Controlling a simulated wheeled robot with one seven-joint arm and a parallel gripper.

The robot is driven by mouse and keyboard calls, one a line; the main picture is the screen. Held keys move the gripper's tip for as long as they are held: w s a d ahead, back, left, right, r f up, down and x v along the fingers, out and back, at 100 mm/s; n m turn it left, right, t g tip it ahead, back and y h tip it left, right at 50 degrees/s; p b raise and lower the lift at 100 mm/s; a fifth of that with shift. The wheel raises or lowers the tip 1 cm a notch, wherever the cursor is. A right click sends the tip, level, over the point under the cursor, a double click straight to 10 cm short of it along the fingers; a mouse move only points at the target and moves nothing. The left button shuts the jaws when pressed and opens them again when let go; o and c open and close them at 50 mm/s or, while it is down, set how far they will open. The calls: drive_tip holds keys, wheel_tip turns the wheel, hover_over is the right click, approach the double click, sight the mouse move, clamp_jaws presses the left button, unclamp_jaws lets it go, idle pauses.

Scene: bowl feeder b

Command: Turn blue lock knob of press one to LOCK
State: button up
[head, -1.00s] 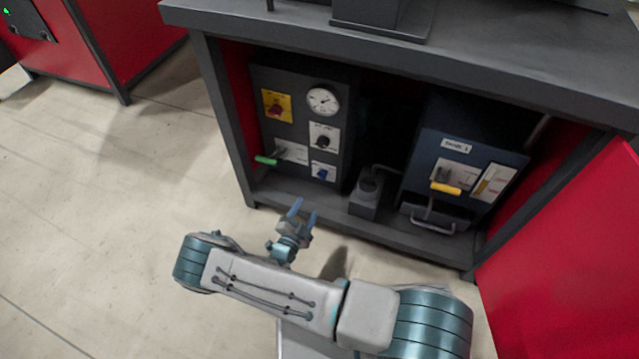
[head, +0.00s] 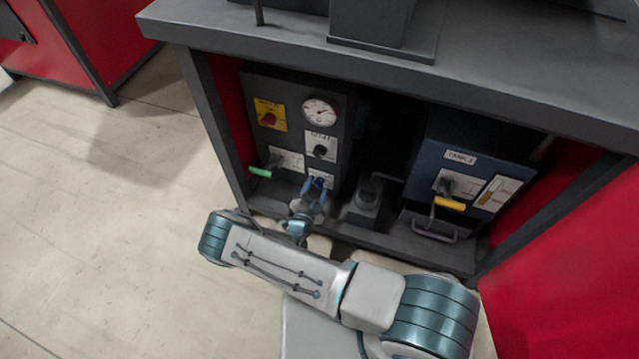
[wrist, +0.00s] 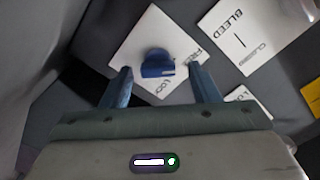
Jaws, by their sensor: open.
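The blue lock knob (wrist: 157,63) sits on a white plate (wrist: 128,45) in the wrist view. The printed words "FREE" and "LOCK" are partly readable on the plate, to the right of and below the knob. My gripper (wrist: 161,80) is open, with one blue finger on each side of the knob and a gap to each. In the head view my gripper (head: 314,188) is at the low plate on the dark panel and hides most of the knob. Whether the fingers reach to the knob's depth is hard to tell.
A white "BLEED" plate (wrist: 240,30) lies right of the knob. On the dark panel are a gauge (head: 319,112), a yellow plate with a red knob (head: 269,118), a black knob (head: 320,151) and a green-handled lever (head: 260,172). A blue tank unit (head: 420,165) stands to the right.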

drive_tip(key=shift+d, duration=0.15)
drive_tip(key=c, duration=1)
drive_tip(key=shift+o, duration=0.2)
drive_tip(key=shift+m, duration=0.3)
drive_tip(key=m, duration=0.4)
drive_tip(key=shift+f+m, duration=0.1)
drive_tip(key=shift+m, duration=0.2)
drive_tip(key=m+p, duration=0.1)
drive_tip(key=m, duration=0.3)
drive_tip(key=shift+f+m, duration=0.1)
drive_tip(key=shift+m, duration=0.2)
drive_tip(key=m+p, duration=0.1)
drive_tip(key=m, duration=0.3)
drive_tip(key=shift+f, duration=0.1)
drive_tip(key=shift+f+m+p, duration=0.1)
drive_tip(key=shift+m+p, duration=0.25)
drive_tip(key=shift+m, duration=1.65)
